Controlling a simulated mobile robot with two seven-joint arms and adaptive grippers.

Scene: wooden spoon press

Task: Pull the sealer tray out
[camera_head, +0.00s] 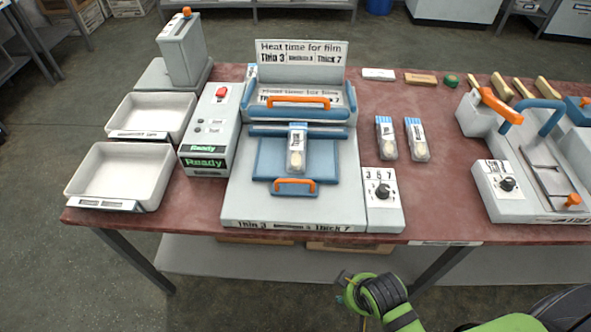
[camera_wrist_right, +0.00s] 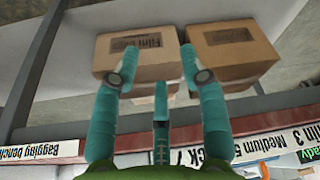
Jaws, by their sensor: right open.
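The sealer (camera_head: 235,205) stands in the middle of the table, a grey base with a dial box (camera_head: 382,195) at its right. Its blue tray (camera_head: 265,160) lies flat on the base, with an orange handle (camera_head: 294,182) at the front edge. A clear pouch with a blue top (camera_head: 297,150) lies on the tray. My right gripper (camera_head: 345,285) is low in front of the table edge, apart from the tray and handle. The right wrist view shows its teal fingers (camera_wrist_right: 157,65) open and empty. My left gripper is not in view.
Two more pouches (camera_head: 386,138) lie right of the sealer. Cardboard boxes (camera_wrist_right: 140,50) sit on the shelf below the tabletop.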

